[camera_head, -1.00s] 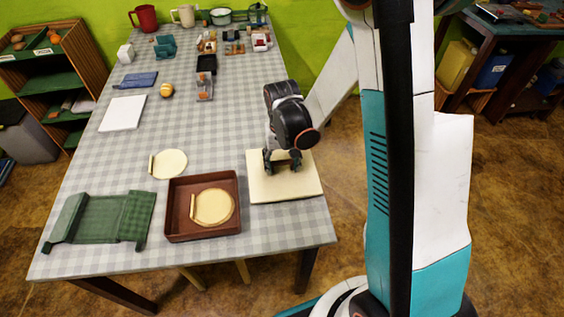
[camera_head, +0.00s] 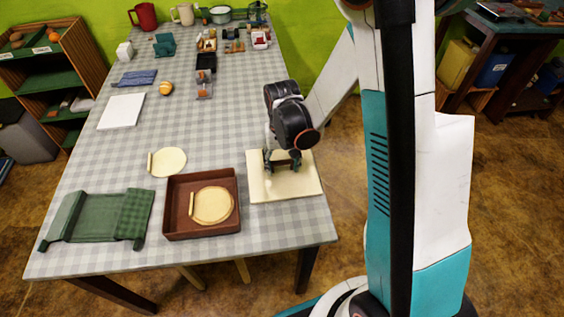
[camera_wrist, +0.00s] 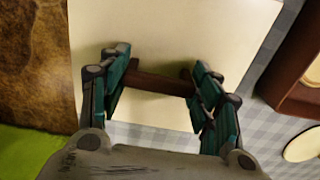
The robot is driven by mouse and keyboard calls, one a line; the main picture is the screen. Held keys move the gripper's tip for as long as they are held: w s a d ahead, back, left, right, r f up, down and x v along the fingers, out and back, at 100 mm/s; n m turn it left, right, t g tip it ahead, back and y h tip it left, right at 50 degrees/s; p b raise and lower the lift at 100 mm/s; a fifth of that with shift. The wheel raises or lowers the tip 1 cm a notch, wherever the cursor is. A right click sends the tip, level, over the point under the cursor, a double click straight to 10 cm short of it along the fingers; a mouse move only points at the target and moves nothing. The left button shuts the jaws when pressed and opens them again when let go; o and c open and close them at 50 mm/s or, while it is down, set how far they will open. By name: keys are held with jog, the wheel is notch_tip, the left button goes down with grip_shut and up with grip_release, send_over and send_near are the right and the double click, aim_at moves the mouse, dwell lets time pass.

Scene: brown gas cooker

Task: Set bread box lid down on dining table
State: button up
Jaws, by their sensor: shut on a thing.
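The bread box lid (camera_head: 285,188) is a flat cream square board with a dark brown bar handle (camera_wrist: 155,84). My gripper (camera_head: 283,162) is above the lid, with its fingers shut on the handle; it also shows in the wrist view (camera_wrist: 160,66). The lid looks level at the right edge of the checked dining table (camera_head: 130,170). In the wrist view, floor shows beside the lid's left edge. I cannot tell whether its underside touches the table. The fingers partly hide the handle.
A brown open box (camera_head: 180,233) stands close left of the lid, holding a round cream piece (camera_head: 213,206). Another round piece (camera_head: 168,162) and a green rack (camera_head: 95,218) lie farther left. Several small items fill the table's far end. The middle is fairly clear.

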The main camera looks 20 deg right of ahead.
aim_at(282, 162)
jog(key=o, duration=1.1)
notch_tip(282, 162, up, 12)
jog(key=shift+f, duration=0.1)
dwell(0.8)
jog(key=s+r+t, duration=0.2)
jog(key=s+r, duration=0.2)
jog(key=s, duration=0.1)
jog(key=s+r+n+t, duration=0.1)
jog(key=s+r+t, duration=0.1)
jog(key=s+r, duration=0.2)
jog(key=s+r+n+t, duration=0.1)
jog(key=s+r+t, duration=0.2)
jog(key=s, duration=0.3)
jog(key=shift+s+r, duration=0.2)
jog(key=shift+r, duration=0.3)
